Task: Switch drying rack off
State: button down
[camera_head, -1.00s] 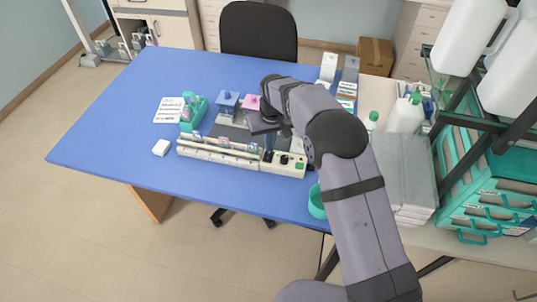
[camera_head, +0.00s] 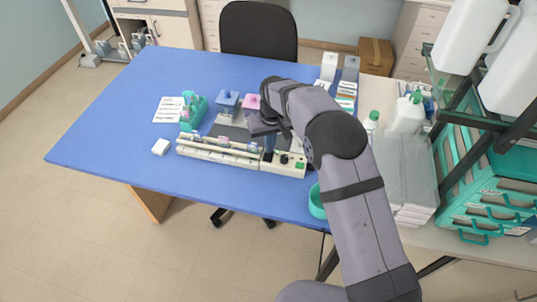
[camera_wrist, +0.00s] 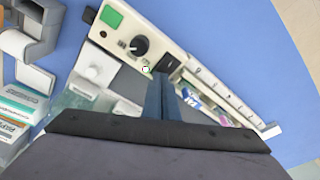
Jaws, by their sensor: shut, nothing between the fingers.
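The drying rack (camera_head: 218,155) is a long white unit on the blue table, with slides along it. Its control panel (camera_wrist: 125,35) at the right end in the head view carries a green square (camera_wrist: 111,18), a black knob (camera_wrist: 138,46) and a dark switch (camera_wrist: 170,63). A small round indicator (camera_wrist: 146,69) with green and red marks sits between knob and fingers. My gripper (camera_wrist: 161,80) is shut and empty, its fingertips close to the dark switch in the wrist view. Whether they touch it I cannot tell.
Blue and pink staining jars (camera_head: 228,101) stand behind the rack. A teal slide holder (camera_head: 193,112), a paper sheet (camera_head: 168,110) and a small white box (camera_head: 160,147) lie left. A teal bowl (camera_head: 317,203) is at the front right. The table's left part is clear.

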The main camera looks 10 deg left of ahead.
jog(key=shift+f, duration=0.2)
jog(key=shift+r, duration=0.1)
notch_tip(320, 180, up, 7)
jog(key=p, duration=0.5)
dwell(0.5)
jog(key=shift+w, duration=0.1)
